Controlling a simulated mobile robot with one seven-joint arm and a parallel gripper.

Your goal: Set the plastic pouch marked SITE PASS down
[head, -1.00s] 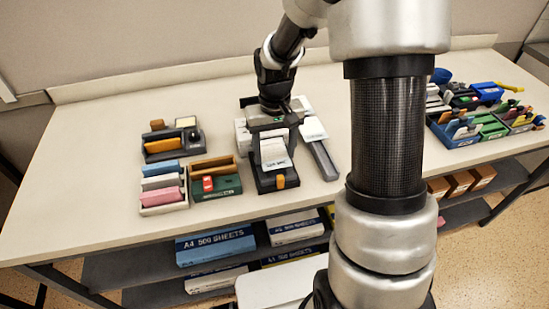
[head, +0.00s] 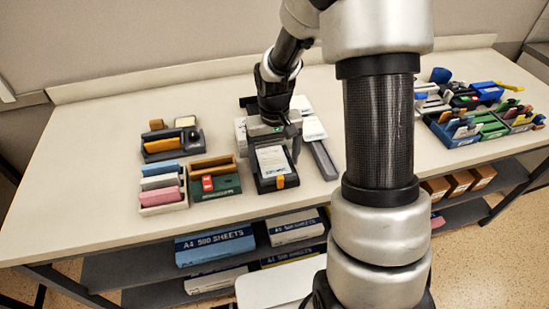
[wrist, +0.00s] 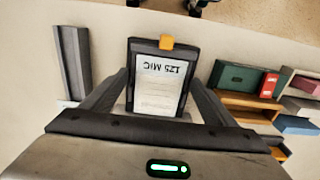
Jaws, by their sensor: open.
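A white-faced pouch (head: 272,160) lies in a black tray (head: 263,186) with an orange tab, on the bench left of centre. In the wrist view the pouch (wrist: 160,88) reads "125 MIC" upside down, and the tray (wrist: 132,60) frames it. I cannot read SITE PASS on anything. My gripper (head: 272,136) is above the tray's back end. In the wrist view its fingers (wrist: 158,100) stand apart on either side of the tray, with nothing clamped between them. My gripper hides part of what lies behind the tray.
A green box (head: 228,187) and pink, white and blue blocks (head: 162,196) stand left of the tray. A long grey bar (head: 323,160) lies close on its right, with a white card (head: 313,130) behind. Bare bench lies in front and farther left.

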